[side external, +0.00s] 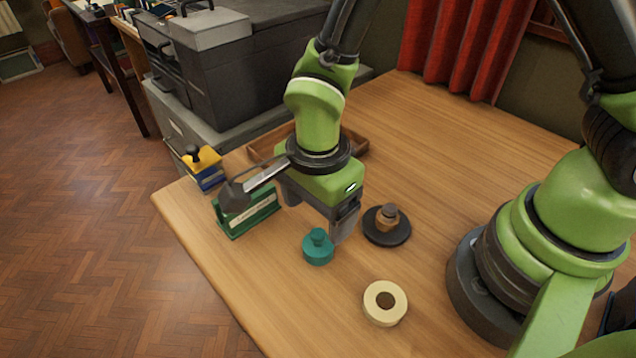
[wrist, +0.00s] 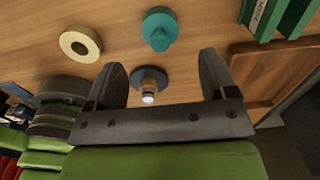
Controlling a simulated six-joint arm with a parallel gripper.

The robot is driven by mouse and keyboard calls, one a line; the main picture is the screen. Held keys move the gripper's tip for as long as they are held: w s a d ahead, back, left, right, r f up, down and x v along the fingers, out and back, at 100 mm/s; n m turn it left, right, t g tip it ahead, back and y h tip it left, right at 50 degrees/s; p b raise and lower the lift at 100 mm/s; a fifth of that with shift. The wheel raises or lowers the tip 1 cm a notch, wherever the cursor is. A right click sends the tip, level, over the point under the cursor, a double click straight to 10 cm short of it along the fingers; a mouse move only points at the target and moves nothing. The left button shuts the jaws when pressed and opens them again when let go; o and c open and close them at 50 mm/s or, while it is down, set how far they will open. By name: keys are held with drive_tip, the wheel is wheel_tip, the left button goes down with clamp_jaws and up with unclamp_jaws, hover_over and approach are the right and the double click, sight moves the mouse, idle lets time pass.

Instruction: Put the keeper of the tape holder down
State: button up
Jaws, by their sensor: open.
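The teal keeper (side external: 318,250), a round disc with a knob on top, sits upright on the table, clear of the other things. It also shows in the wrist view (wrist: 159,30). The tape holder is a dark round base (side external: 375,232) with a brown post (side external: 387,218); it stands to the right of the keeper. A cream tape roll (side external: 385,302) lies flat nearer the front. My gripper (side external: 319,212) is open and empty, above and behind the keeper, apart from it. In the wrist view the holder's post (wrist: 150,84) shows between the open fingers (wrist: 162,72).
A green box (side external: 250,212) with a white label stands left of the gripper, with a yellow-and-blue stamp-like object (side external: 203,167) behind it. A brown wooden tray (side external: 357,142) lies behind my gripper. The table (side external: 455,140) is clear toward the back right.

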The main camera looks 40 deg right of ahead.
drive_tip(key=shift+r, duration=2.4)
wheel_tip(320, 180, up, 12)
drive_tip(key=n+t+y, duration=0.2)
drive_tip(key=n+t, duration=0.1)
drive_tip(key=n, duration=0.3)
hover_over(319, 232)
drive_tip(key=s+d, duration=0.2)
drive_tip(key=d, duration=0.5)
drive_tip(key=s+d+r+n+t, duration=0.4)
drive_tip(key=s+d+r+n, duration=0.1)
drive_tip(key=s+r+n, duration=0.1)
drive_tip(key=shift+s+r+n, duration=0.15)
drive_tip(key=shift+s+n, duration=0.7)
drive_tip(key=shift+n, duration=0.15)
